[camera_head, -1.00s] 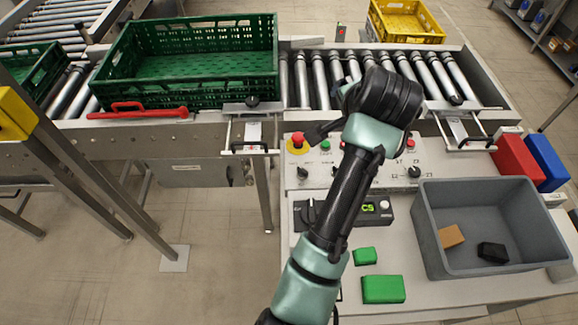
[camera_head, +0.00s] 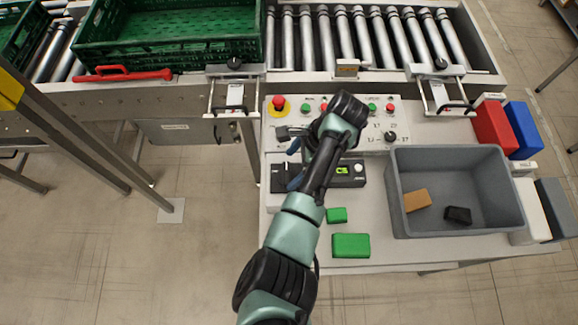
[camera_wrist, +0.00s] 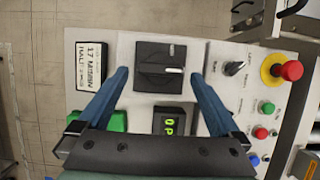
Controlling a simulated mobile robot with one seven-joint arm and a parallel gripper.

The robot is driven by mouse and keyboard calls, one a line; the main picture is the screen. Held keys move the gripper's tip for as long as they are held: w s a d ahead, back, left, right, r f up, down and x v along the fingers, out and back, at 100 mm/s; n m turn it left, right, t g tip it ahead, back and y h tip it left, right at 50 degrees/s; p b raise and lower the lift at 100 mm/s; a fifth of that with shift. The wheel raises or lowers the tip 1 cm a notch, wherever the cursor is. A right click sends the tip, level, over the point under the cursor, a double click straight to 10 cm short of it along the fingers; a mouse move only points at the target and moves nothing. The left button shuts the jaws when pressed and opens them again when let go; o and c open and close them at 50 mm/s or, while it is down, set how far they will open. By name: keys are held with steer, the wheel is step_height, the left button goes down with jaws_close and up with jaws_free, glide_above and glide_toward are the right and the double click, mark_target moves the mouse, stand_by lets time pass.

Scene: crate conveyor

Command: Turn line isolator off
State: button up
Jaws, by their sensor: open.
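A black square rotary switch (camera_wrist: 153,77) with a raised bar handle and white marks sits on the light panel in the wrist view. No readable label names it as the isolator. My gripper (camera_wrist: 160,74) is open and empty; its blue fingers appear on either side of the switch. The gap between fingers and panel cannot be judged. In the head view my gripper (camera_head: 289,163) hangs over the left end of a black unit with a green display (camera_head: 342,170), and my arm and fingers hide part of it. The display also shows in the wrist view (camera_wrist: 169,122).
A red emergency button (camera_head: 278,103), small buttons and a selector knob (camera_head: 390,137) stand on the panel behind. A grey bin (camera_head: 455,218) holds two blocks at right. Green blocks (camera_head: 350,246) lie in front. A green crate (camera_head: 165,52) rests on the rollers.

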mark_target(287, 173)
steer(key=shift+x, duration=1.5)
steer(key=c, duration=1.2)
